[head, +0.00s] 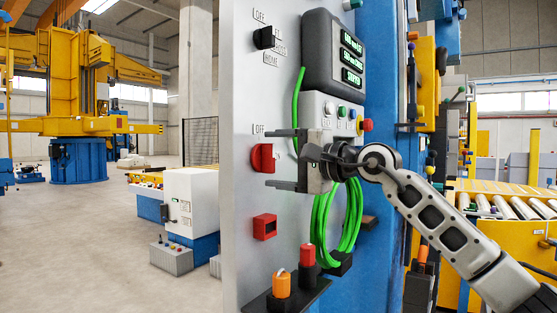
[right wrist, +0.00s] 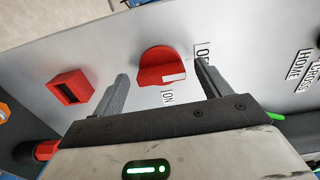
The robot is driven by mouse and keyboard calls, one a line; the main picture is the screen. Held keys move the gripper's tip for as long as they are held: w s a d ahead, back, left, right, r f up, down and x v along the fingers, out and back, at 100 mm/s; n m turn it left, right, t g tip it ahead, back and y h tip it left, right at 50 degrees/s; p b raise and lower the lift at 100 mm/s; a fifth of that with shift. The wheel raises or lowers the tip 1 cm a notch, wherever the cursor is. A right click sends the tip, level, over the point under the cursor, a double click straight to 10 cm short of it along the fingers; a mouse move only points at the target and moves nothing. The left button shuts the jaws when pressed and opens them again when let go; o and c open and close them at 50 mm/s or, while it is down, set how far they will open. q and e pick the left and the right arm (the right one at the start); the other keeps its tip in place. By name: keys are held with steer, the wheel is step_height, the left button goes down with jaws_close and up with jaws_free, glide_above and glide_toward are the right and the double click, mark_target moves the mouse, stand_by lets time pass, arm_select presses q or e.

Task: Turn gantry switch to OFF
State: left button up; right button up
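A red rotary switch (head: 262,158) with OFF and ON labels is on the grey panel. In the right wrist view the red switch (right wrist: 158,66) has a white mark on its side facing the ON label. My right gripper (head: 268,158) is open in front of the panel, one finger above the switch and one below. In the right wrist view, my right gripper (right wrist: 162,72) has a finger on each side of the switch, with gaps. I cannot tell if the fingertips touch the panel. My left gripper is out of view.
A black selector knob (head: 264,37) sits higher on the panel, and a red square socket (head: 265,226) lower. A green cable coil (head: 340,218) hangs behind my gripper. Orange (head: 280,286) and red (head: 307,256) handles stand below. A yellow gantry (head: 75,80) stands far left.

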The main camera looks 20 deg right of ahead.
steer(key=shift+s+d, duration=0.15)
steer(key=shift+d, duration=0.05)
arm_select(q)
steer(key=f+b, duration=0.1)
steer(key=b, duration=0.3)
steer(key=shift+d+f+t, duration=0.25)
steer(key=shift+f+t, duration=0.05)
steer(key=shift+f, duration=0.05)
arm_select(e)
steer(key=v, duration=1.5)
steer(key=shift+s, duration=0.2)
